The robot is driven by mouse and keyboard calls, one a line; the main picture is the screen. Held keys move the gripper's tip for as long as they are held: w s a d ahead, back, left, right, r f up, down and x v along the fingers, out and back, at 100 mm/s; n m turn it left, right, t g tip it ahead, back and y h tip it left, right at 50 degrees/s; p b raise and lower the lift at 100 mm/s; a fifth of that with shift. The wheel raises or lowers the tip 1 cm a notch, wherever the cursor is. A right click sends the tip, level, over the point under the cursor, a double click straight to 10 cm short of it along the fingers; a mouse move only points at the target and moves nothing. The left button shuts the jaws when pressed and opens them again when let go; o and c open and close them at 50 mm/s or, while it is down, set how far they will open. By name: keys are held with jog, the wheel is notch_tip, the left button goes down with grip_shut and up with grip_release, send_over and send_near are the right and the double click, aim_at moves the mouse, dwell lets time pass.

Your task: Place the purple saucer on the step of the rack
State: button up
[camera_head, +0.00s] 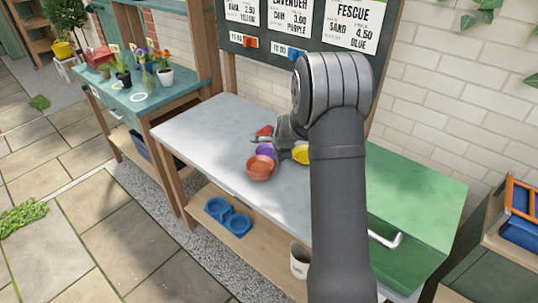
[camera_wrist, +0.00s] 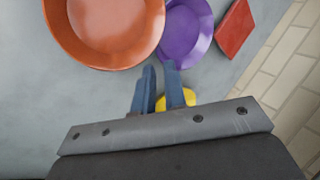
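The purple saucer (camera_head: 265,149) lies on the grey worktop, partly hidden behind an orange bowl. It also shows at the top of the wrist view (camera_wrist: 186,32), right beside the bowl. My gripper (camera_head: 279,141) is low over the worktop by the saucer. In the wrist view its two blue fingers (camera_wrist: 159,68) are a narrow gap apart, with nothing clearly held between them. The right fingertip overlaps the saucer's near rim in the picture; whether it touches cannot be told. I cannot make out a stepped rack for certain in either view.
The orange bowl (camera_head: 260,168) stands in front of the saucer. A red piece (camera_head: 264,131) and a yellow thing (camera_head: 301,155) lie close by. The left part of the worktop (camera_head: 205,130) is clear. Blue round dishes (camera_head: 228,216) and a pale pot (camera_head: 299,260) stand on the lower shelf.

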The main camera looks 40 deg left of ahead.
aim_at(269, 153)
jog(key=x, duration=0.5)
grip_shut()
jog(key=shift+r, duration=0.1)
